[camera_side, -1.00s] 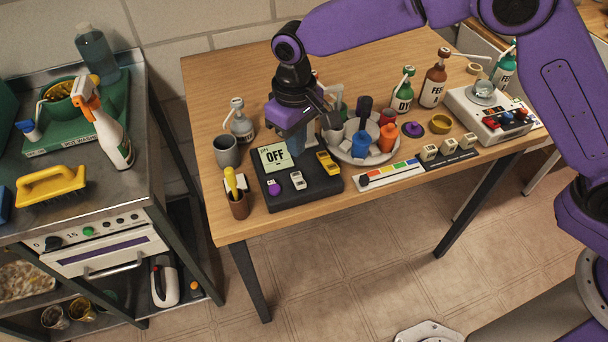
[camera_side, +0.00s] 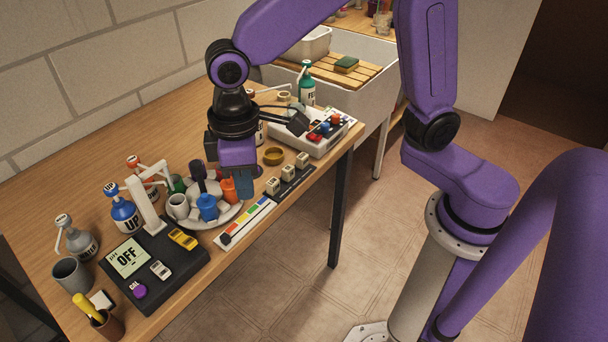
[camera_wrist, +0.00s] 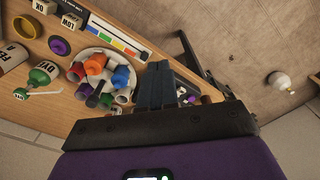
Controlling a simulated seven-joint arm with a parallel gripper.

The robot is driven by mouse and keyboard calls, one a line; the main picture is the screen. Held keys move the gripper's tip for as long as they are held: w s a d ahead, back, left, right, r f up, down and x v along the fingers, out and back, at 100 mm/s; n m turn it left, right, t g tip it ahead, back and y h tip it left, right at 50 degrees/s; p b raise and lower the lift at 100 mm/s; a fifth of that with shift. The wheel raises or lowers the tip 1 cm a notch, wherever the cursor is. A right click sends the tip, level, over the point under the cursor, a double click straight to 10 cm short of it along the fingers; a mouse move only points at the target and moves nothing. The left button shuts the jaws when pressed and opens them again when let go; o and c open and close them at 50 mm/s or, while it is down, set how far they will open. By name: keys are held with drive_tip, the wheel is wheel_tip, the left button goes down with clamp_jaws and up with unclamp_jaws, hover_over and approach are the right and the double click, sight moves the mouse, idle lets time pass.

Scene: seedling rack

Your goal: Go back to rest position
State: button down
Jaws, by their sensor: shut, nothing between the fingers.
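My gripper (camera_side: 244,188) is shut and empty, pointing down over the table beside the right edge of a round pale plate (camera_side: 222,218). In the wrist view its dark fingers (camera_wrist: 157,75) are together, with nothing between them. The plate, bearing orange, blue, grey and other small containers, also shows in the wrist view (camera_wrist: 137,93). Part of the table behind my gripper is hidden by my arm. How high the fingertips are above the table I cannot tell.
A strip with coloured squares (camera_side: 246,222) lies in front of the plate. A black device reading OFF (camera_side: 185,262), labelled bottles including a blue one (camera_side: 124,214), and a grey cup (camera_side: 71,274) stand left. A white button box (camera_side: 318,143) stands right, near a sink.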

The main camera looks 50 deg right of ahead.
drive_tip(key=s+d+n, duration=0.3)
drive_tip(key=s+d, duration=1.2)
drive_tip(key=d, duration=0.3)
drive_tip(key=shift+s, duration=0.15)
drive_tip(key=c, duration=1.4)
unclamp_jaws()
drive_tip(key=shift+s+d, duration=0.25)
drive_tip(key=o, duration=0.5)
drive_tip(key=shift+s, duration=0.1)
drive_tip(key=o, duration=0.9)
drive_tip(key=shift+w+a+r, duration=0.15)
drive_tip(key=shift+w+a, duration=0.15)
drive_tip(key=shift+w, duration=0.2)
drive_tip(key=w+a+r+m, duration=0.1)
drive_tip(key=w+a+m, duration=0.25)
drive_tip(key=w, duration=0.75)
drive_tip(key=w+a+r+m, duration=0.1)
drive_tip(key=w+a+m, duration=0.3)
drive_tip(key=w, duration=0.7)
drive_tip(key=w+a+r+m, duration=0.15)
drive_tip(key=w+a, duration=0.35)
drive_tip(key=w, duration=0.7)
drive_tip(key=w+d+f+m, duration=0.3)
drive_tip(key=w, duration=0.5)
wheel_tip(320, 180, down, 10)
drive_tip(key=w, duration=0.1)
drive_tip(key=shift+f, duration=0.25)
